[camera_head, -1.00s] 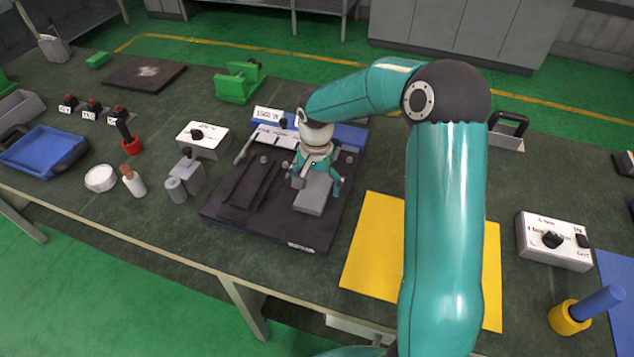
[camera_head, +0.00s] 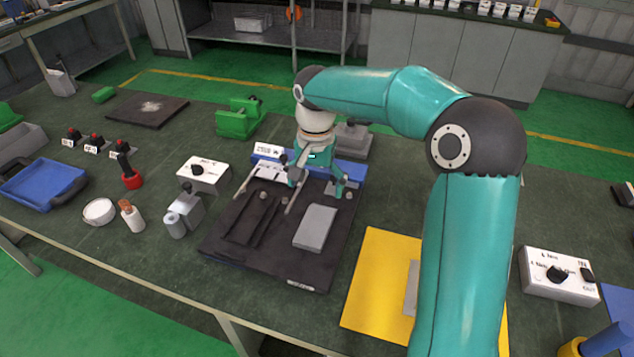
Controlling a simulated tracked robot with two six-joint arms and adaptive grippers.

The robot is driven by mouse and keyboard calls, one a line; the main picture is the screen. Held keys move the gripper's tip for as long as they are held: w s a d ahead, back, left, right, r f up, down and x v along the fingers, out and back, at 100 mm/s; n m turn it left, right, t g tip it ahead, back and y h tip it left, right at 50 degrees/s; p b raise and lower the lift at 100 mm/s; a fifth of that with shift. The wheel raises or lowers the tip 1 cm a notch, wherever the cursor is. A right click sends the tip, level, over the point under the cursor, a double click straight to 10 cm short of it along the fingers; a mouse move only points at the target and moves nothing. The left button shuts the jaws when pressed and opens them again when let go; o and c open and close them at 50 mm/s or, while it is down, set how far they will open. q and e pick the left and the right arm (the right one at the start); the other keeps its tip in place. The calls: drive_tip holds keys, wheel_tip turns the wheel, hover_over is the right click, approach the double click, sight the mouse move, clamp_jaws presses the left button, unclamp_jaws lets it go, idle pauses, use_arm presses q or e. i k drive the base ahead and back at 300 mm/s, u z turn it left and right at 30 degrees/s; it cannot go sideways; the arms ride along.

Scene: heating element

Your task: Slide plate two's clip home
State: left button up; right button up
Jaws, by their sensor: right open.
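A dark fixture board (camera_head: 265,264) lies on the bench, with a blue strip along its back edge. A light grey block-like plate (camera_head: 315,228) lies on its right half. Darker rails or slots (camera_head: 249,219) run along its left half. My right gripper (camera_head: 318,188) is open above the back of the board, behind the grey plate and apart from it. White labels (camera_head: 268,172) stand at the back left of the gripper. I cannot tell which part is plate two or its clip. My left gripper does not show.
A white switch box (camera_head: 203,175) and a grey clamp-like device (camera_head: 183,214) stand left of the board. A yellow mat (camera_head: 373,284) lies to the right, partly behind my arm. A green holder (camera_head: 240,118) and a grey block (camera_head: 354,140) stand behind.

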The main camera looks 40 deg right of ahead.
sight(330, 189)
drive_tip(key=k, duration=1.5)
